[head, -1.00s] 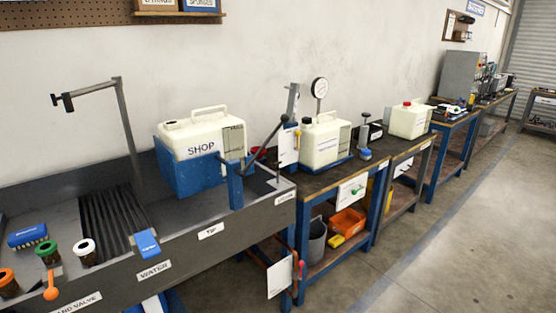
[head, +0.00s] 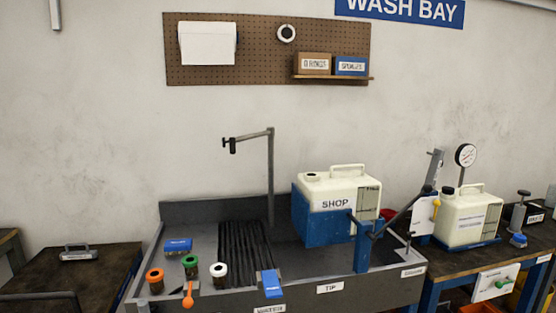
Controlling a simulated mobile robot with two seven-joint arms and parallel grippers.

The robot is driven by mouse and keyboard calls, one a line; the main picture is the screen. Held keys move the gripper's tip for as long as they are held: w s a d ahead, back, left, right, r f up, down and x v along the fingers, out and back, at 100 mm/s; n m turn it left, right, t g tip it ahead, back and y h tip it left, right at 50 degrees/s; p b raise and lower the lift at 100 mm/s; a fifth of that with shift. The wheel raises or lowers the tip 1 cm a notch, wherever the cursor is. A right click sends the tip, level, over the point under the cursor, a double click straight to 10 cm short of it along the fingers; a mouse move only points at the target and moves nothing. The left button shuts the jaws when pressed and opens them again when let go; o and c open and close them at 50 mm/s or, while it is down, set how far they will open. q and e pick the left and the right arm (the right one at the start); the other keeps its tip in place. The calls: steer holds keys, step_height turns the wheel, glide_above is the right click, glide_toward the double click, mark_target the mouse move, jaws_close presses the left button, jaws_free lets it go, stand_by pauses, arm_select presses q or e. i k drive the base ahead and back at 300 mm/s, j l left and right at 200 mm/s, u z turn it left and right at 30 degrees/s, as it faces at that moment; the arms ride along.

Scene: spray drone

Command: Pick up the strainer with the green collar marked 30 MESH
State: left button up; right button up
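A strainer with a green collar (head: 190,262) stands upright at the left front of the grey wash sink in the head view. A strainer with an orange collar (head: 155,275) is to its left and one with a white collar (head: 219,270) is to its right. Their mesh bodies look dark brown. The 30 MESH marking is too small to read. Neither of my grippers is in view.
The sink (head: 180,220) has a swing spout (head: 270,180), a ribbed drain mat and a white SHOP tank (head: 338,205) in a blue cradle. An orange-handled lever (head: 188,297) is in front of the strainers. A dark table (head: 80,275) stands at the left.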

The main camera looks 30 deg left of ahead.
mark_target(190, 262)
steer(key=u, duration=1.25)
